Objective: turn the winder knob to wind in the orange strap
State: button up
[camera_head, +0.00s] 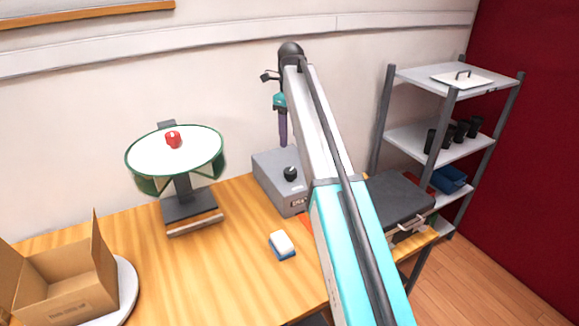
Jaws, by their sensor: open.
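A round drum with a white top and green rim (151,161) stands on a dark stand at the left of the wooden table. A red knob (173,139) sits upright on its top. A grey box (265,172) at the table's back carries a black knob (290,173). I cannot tell for certain which knob is the winder's. A small orange patch (304,222) shows beside the grey box, partly hidden by my arm; it may be the strap. My gripper (266,77) is small and dark at the arm's far end, open, high above the grey box and apart from both knobs.
An open cardboard box (66,290) stands on a pale round plate (125,288) at front left. A white and blue block (282,244) lies mid-table. A dark case (398,198) and a grey shelf rack (440,146) stand right of my arm. The table's middle left is clear.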

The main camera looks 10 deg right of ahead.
aim_at(290, 170)
jog(key=shift+f, duration=0.15)
jog(key=shift+f+p, duration=2.15)
jog(key=shift+f, duration=4.65)
jog(key=c, duration=1)
